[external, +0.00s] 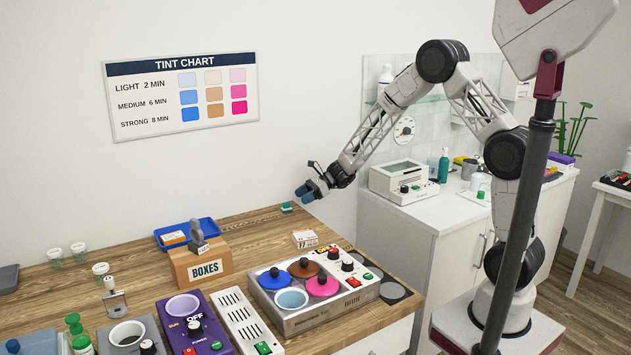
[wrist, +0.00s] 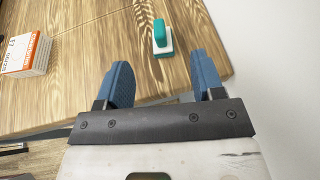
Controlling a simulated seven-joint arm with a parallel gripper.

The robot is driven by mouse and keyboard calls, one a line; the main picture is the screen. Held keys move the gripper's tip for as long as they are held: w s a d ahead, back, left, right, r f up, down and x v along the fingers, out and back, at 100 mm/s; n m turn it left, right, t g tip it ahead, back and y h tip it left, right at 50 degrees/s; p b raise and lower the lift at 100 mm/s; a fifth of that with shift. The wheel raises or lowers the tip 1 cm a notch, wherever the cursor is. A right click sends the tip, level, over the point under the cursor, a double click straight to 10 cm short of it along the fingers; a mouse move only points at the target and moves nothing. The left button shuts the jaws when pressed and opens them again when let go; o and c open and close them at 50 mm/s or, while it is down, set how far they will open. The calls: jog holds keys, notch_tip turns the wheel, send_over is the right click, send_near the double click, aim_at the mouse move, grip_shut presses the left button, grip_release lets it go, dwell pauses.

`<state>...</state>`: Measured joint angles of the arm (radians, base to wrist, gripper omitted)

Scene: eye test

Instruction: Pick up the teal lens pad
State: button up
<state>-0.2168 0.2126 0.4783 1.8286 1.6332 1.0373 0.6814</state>
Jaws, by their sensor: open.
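The teal lens pad (external: 287,207) is a small block near the far edge of the wooden table in the external view. In the wrist view the pad (wrist: 160,34) shows a teal upper part on a white part, on the wood just beyond my fingertips and between their lines. My gripper (external: 304,191) has blue fingers and hangs above and slightly right of the pad in the external view. In the wrist view my gripper (wrist: 161,62) is open, with nothing between its fingers.
A white and orange box (wrist: 27,54) lies left in the wrist view; it also shows in the external view (external: 304,240). A blue tray (external: 187,233) and cardboard box (external: 201,266) stand left of the pad. The tint machine (external: 315,300) is nearer. The table edge is close to the pad.

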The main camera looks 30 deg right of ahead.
aim_at(286, 204)
jog(key=shift+x, duration=1.3)
jog(key=shift+x, duration=2.6)
jog(key=shift+r, duration=0.1)
jog(key=c, duration=1)
